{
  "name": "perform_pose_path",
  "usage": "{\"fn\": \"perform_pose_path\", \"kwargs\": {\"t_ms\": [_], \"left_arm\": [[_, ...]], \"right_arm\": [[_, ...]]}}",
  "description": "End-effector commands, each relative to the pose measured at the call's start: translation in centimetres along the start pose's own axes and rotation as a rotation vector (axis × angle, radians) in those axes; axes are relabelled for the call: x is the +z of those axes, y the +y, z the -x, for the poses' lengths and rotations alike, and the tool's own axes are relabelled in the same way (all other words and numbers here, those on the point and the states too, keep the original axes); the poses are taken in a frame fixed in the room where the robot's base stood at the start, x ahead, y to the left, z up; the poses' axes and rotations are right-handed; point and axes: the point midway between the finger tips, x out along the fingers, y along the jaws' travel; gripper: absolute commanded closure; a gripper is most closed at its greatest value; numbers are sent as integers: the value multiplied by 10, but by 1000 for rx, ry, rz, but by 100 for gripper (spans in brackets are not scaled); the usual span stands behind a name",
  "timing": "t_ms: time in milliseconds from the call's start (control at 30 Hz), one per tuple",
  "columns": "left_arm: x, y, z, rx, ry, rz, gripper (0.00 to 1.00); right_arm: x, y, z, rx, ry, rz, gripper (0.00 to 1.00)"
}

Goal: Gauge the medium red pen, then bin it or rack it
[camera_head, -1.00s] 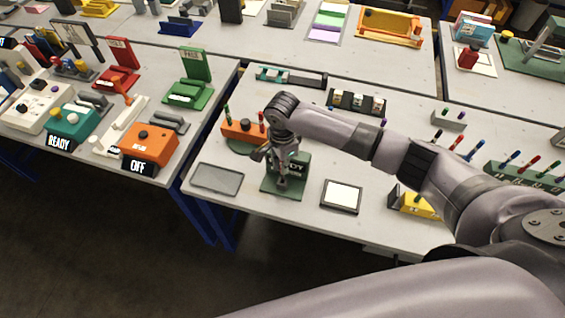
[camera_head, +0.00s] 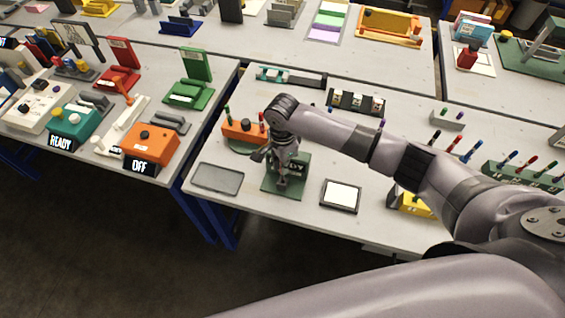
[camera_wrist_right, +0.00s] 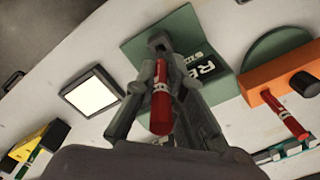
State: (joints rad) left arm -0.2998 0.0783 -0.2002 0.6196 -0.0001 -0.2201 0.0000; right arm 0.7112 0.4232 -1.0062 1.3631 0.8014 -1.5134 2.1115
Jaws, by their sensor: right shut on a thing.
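My right gripper (camera_head: 281,182) is over the green gauge stand (camera_head: 268,187) near the front of the right-hand table. In the right wrist view the gripper (camera_wrist_right: 163,62) is shut on a red pen (camera_wrist_right: 160,112), held between its fingers. The stand's green plate (camera_wrist_right: 135,52) and its dark label with partly hidden white letters lie just beyond the pen. A dark block on the plate is close to the pen's far end; I cannot tell whether they touch. My left gripper is not in view.
An orange pen holder (camera_head: 240,132) stands behind the gauge. A dark tray (camera_head: 217,179) lies left of it and a framed white pad (camera_head: 342,196) right of it. A green rack (camera_head: 525,178) with several pens stands at the right, and a yellow block (camera_head: 418,207) is at the front.

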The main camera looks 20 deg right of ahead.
Motion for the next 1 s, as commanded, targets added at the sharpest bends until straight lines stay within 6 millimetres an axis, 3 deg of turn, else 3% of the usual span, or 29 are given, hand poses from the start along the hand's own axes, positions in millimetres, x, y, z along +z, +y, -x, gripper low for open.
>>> {"fn": "perform_pose_path", "kwargs": {"t_ms": [1000], "left_arm": [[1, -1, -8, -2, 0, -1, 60]], "right_arm": [[0, 0, -18, -1, 0, 0, 100]]}}
